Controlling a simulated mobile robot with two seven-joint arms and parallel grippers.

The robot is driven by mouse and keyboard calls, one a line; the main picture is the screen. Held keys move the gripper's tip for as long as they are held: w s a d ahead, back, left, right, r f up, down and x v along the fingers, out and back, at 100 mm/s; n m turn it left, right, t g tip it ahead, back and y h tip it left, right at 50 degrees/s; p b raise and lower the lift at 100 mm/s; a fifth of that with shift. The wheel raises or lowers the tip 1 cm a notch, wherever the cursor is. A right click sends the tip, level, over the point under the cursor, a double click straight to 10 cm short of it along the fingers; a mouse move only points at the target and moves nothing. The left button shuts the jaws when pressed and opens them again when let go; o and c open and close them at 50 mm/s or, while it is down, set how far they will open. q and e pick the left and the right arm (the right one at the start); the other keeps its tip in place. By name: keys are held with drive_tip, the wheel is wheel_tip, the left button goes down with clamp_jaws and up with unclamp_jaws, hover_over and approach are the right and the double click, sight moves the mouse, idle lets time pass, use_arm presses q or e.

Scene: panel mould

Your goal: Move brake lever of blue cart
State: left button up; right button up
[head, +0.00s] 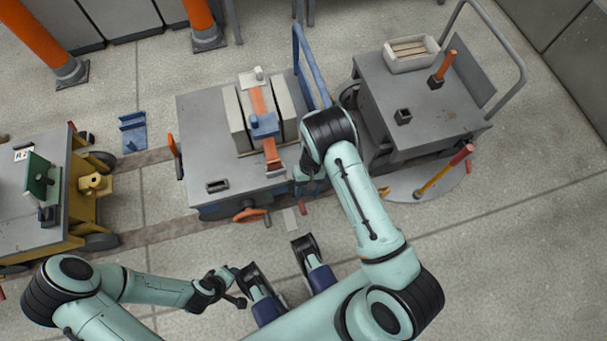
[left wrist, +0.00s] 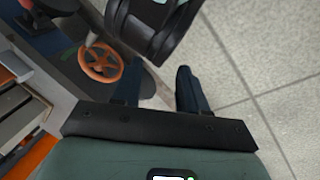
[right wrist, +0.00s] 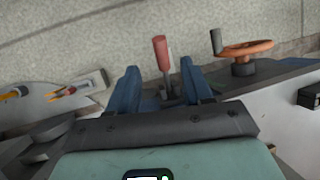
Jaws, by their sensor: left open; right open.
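The blue cart (head: 240,185) stands in the middle of the head view, with a grey top and blue lower frame. A lever with a red grip (right wrist: 161,52), which looks like the brake lever, stands upright at the cart's edge in the right wrist view. My right gripper (head: 309,184) is at the cart's front right corner. It is open, and the lever shows between its fingers (right wrist: 159,88) in the right wrist view; I cannot tell whether they touch it. My left gripper (head: 238,288) is open and empty in front of the cart, with its fingers showing in the left wrist view (left wrist: 158,88).
An orange handwheel (right wrist: 247,49) sits beside the lever; it also shows in the head view (head: 250,215). A grey cart (head: 440,120) stands close on the right, a yellow cart (head: 75,220) on the left. Pliers (right wrist: 62,91) lie on a grey plate.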

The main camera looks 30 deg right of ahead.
sight(304, 210)
drive_tip(key=b+x, duration=0.2)
drive_tip(key=x, duration=0.9)
use_arm(q)
drive_tip(key=shift+t+y, duration=0.3)
drive_tip(key=shift+t, duration=0.2)
drive_tip(key=w+a+f, duration=0.1)
drive_tip(key=w+f, duration=0.1)
drive_tip(key=w, duration=0.1)
drive_tip(key=shift+a+f, duration=0.15)
drive_tip(key=shift+a, duration=0.25)
use_arm(e)
clamp_jaws()
